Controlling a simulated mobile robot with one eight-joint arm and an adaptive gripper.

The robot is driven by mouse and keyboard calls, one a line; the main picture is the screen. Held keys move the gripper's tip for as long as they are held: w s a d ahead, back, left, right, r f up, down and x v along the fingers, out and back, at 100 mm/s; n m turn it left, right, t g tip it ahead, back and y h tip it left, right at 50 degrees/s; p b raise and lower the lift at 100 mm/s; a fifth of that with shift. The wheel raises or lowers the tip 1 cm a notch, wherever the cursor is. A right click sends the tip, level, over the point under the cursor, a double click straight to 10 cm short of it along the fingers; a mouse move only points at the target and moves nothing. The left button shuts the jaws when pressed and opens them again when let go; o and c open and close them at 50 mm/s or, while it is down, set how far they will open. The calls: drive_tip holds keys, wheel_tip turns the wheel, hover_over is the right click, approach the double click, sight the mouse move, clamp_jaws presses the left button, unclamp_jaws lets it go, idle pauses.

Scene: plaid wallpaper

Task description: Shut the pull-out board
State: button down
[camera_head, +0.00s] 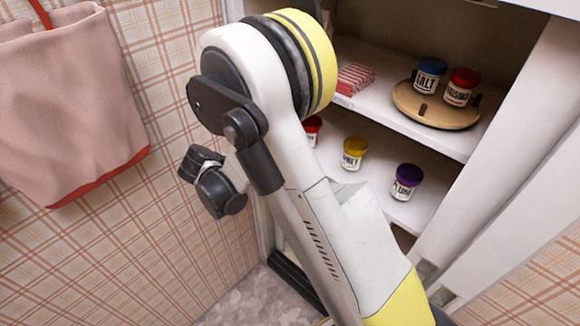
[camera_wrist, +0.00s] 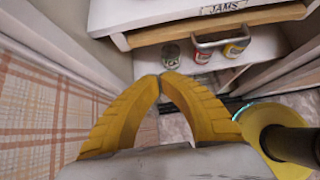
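The pull-out board (camera_wrist: 265,17) is a wooden slab under a white shelf front labelled JAMS (camera_wrist: 225,7). In the wrist view its edge shows at the top, with a grey bar handle (camera_wrist: 220,40) on its front. How far it sticks out is hard to tell. My gripper (camera_wrist: 160,78) has two yellow fingers whose tips meet, with nothing between them. The tips are below and left of the handle in the picture, apart from it. In the head view my arm hides the board and the gripper.
A grey-lidded jar (camera_wrist: 171,55), a red jar (camera_wrist: 202,52) and a yellow jar (camera_wrist: 237,45) stand near the handle. In the head view, a turntable (camera_head: 436,108) bears two jars above a shelf of jars. A plaid wall (camera_head: 135,265) and pink bag (camera_head: 70,105) are left.

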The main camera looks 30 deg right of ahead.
drive_tip(key=d+r+b+x, duration=0.1)
drive_tip(key=b+x, duration=0.4)
drive_tip(key=x, duration=0.6)
drive_tip(key=shift+w+d+r, duration=0.15)
drive_tip(key=shift+w+d, duration=0.35)
drive_tip(key=shift+d, duration=0.15)
drive_tip(key=shift+w+d, duration=0.25)
drive_tip(key=shift+d, duration=0.45)
drive_tip(key=shift+w+d, duration=0.25)
drive_tip(key=shift+d, duration=0.4)
